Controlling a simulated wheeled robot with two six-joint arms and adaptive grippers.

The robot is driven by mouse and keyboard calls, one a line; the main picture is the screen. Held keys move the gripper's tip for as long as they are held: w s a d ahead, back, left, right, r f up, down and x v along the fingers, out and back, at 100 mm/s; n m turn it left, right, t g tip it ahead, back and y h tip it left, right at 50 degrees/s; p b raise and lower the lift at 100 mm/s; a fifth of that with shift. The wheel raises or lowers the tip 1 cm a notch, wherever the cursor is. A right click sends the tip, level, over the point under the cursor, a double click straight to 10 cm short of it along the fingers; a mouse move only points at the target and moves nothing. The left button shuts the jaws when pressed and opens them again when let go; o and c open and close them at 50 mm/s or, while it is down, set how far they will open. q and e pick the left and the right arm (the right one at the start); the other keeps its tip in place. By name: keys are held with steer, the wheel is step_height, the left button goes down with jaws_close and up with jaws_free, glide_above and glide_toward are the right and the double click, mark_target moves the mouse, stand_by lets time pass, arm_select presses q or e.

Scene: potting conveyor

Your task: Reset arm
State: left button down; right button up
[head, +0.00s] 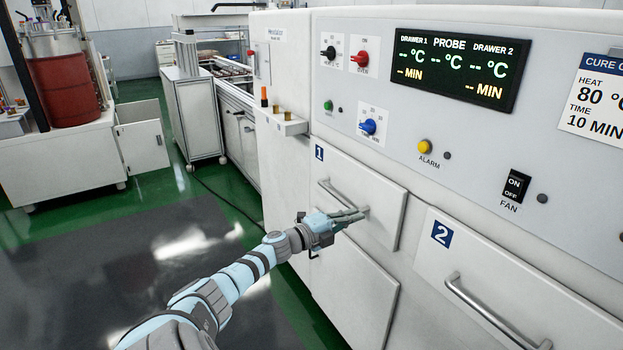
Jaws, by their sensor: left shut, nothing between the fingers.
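My left arm reaches in from the bottom left. My left gripper (358,215) is shut with nothing held, its fingertips close to the front of drawer 1 (380,190), just below the right end of that drawer's bar handle (336,192). I cannot tell whether the fingertips touch the handle or the drawer front. Drawer 1 looks pulled slightly out from the cabinet face. My right gripper is not in the head view.
Drawer 2 (520,290) with its bar handle (495,312) lies to the right. Above are knobs, a dark display (455,70) and a fan switch (515,187). A small ledge (282,122) juts out at left. The floor (130,260) at left is open.

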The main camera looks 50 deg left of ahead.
arm_select(q)
steer(key=s+p, duration=0.4)
steer(key=s, duration=0.4)
steer(key=shift+s+a, duration=0.25)
steer(key=shift+a, duration=0.2)
steer(key=shift+f, duration=0.15)
